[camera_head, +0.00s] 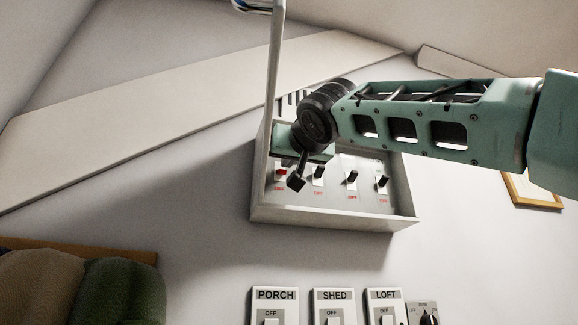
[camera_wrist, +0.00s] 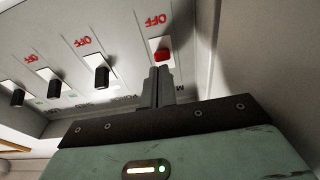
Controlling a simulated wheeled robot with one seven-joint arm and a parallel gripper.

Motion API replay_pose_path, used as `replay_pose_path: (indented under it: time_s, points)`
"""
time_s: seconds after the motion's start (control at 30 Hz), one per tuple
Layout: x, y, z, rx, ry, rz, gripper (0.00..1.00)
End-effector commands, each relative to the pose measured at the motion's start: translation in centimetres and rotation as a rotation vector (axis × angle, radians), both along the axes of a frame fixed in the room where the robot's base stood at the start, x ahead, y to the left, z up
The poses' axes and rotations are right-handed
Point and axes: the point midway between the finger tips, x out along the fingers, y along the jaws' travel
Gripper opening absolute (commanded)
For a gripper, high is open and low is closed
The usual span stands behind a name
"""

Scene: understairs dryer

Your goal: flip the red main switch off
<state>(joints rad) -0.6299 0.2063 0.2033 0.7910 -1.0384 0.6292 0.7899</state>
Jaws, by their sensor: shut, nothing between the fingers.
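The red main switch (camera_wrist: 161,55) is on a white plate at one end of a row of switches, with a red OFF label (camera_wrist: 155,20) beyond it in the wrist view. In the head view the red switch (camera_head: 281,172) is at the left end of the row, partly behind my gripper. My gripper (camera_wrist: 158,72) is shut and empty. In the wrist view its fingertips are right at the near edge of the red switch; I cannot tell whether they touch it. In the head view my gripper (camera_head: 297,182) hangs in front of the panel's left end.
The switches sit inside a pale wall box (camera_head: 335,222) with raised edges and an open door (camera_head: 273,70) at its left. Several black switches (camera_head: 352,177) are to the right of the red one. PORCH (camera_head: 275,295), SHED and LOFT switches are below. A sloping beam (camera_head: 130,120) runs behind.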

Motion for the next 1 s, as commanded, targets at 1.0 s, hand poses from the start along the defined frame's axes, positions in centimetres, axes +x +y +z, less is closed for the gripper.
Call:
replay_pose_path:
  time_s: [1.0]
  points:
    - [-14.9,-4.3,-2.7,0.001,-0.002,0.000,0.00]
